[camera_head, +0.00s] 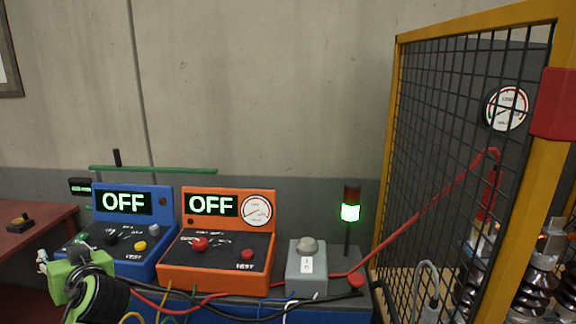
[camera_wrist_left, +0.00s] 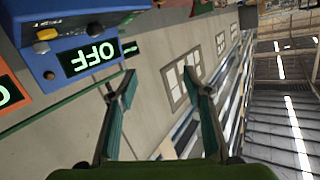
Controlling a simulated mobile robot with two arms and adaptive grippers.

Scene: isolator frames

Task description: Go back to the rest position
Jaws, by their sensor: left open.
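My left gripper (camera_wrist_left: 160,78) is open in the left wrist view, with its two teal fingers apart and nothing between them. In the head view it is low at the left (camera_head: 44,261), in front of the blue test box (camera_head: 150,262); its fingers are small there and hard to make out. It touches nothing that I can see. The blue box also shows in the left wrist view (camera_wrist_left: 52,80), up and to the left of the fingers, and reads OFF. My right gripper is not in view.
An orange test box (camera_head: 215,278) reading OFF and a grey box (camera_head: 306,275) stand on the bench. A signal lamp (camera_head: 350,212) glows green. A yellow-framed mesh fence (camera_head: 398,120) stands at the right. A red cable (camera_head: 420,208) reaches it. A red table (camera_head: 25,232) is at the left.

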